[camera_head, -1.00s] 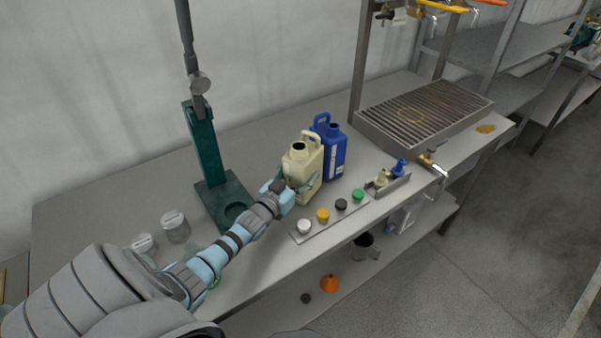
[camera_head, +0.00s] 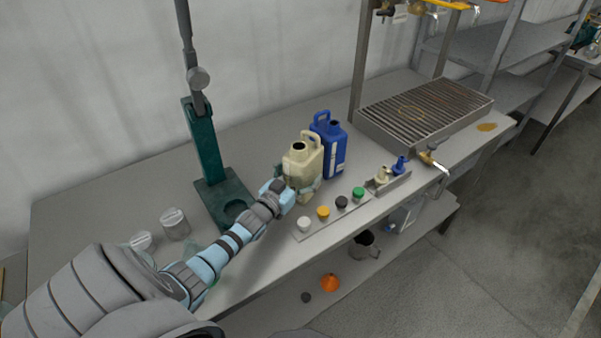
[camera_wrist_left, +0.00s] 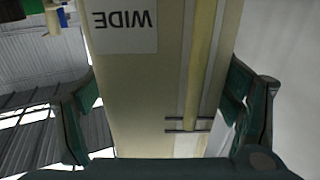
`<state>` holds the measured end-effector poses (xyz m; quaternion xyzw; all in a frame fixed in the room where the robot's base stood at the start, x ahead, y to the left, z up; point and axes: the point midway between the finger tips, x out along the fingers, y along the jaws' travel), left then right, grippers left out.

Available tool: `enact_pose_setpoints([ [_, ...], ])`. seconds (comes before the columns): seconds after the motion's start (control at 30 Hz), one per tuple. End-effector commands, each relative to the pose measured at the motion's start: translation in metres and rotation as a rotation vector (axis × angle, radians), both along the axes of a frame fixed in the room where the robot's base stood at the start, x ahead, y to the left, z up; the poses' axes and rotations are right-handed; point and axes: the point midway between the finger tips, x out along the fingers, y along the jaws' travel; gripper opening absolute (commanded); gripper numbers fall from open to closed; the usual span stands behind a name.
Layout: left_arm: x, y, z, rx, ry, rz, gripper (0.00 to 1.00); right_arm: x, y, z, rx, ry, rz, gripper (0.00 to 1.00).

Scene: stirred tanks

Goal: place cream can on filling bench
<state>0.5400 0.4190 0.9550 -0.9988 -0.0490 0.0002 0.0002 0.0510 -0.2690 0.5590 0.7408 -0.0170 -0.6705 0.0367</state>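The cream can (camera_head: 303,160) stands upright on the grey bench (camera_head: 120,190), beside the blue can (camera_head: 331,145). It has an open neck and a handle on top. My left gripper (camera_head: 302,185) has its fingers around the can's lower body. In the left wrist view the cream can (camera_wrist_left: 150,100) fills the middle, with a "WIDE" label upside down. The green fingers of my left gripper (camera_wrist_left: 165,90) press against both its sides. My right gripper is not in view.
A green press stand (camera_head: 205,150) rises left of the can. A strip with white, orange, black and green caps (camera_head: 330,215) lies in front. A grated tray (camera_head: 425,110) is at the right. Two clear jars (camera_head: 175,224) stand at left.

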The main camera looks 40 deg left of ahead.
Motion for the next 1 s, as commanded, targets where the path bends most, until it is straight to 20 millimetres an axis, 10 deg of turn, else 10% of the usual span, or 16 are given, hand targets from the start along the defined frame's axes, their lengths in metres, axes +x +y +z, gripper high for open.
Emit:
enact_pose_setpoints([
  [0.33, -0.006, 0.0, -0.002, 0.0, 0.006, 0.002, 0.86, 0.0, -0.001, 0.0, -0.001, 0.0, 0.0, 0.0],
  [0.7, -0.071, -0.007, -0.001, 0.001, 0.004, -0.002, 0.86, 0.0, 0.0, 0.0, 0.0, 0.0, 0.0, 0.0],
  [1.0, -0.08, -0.008, 0.0, 0.001, 0.001, 0.0, 0.86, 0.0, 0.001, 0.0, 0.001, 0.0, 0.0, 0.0],
])
